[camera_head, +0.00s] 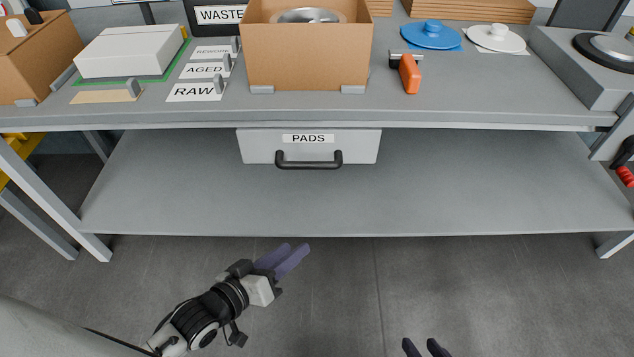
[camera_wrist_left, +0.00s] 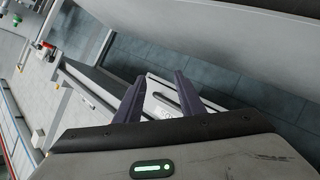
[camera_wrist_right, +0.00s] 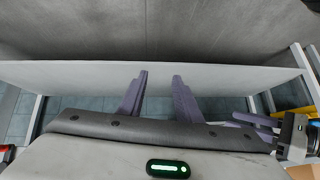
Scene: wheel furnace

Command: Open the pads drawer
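The pads drawer (camera_head: 260,147) is closed under the worktop, with a black bar handle (camera_head: 308,166) below its PADS label. My left gripper (camera_head: 295,258) is open and empty, below and left of the drawer in the head view, apart from the handle. In the left wrist view, the left gripper (camera_wrist_left: 158,78) has what appears to be the drawer front (camera_wrist_left: 156,87) between its fingers in the picture, upside down and partly hidden. My right gripper (camera_head: 426,346) is at the bottom edge of the head view. The right wrist view shows the right gripper (camera_wrist_right: 160,76) open and empty.
A wide lower shelf (camera_head: 450,190) lies below the drawer, its top clear. The worktop (camera_head: 440,105) holds a cardboard box (camera_head: 308,60), a white box (camera_head: 132,50), an orange-handled tool (camera_head: 410,74) and lids. The floor before the bench is free.

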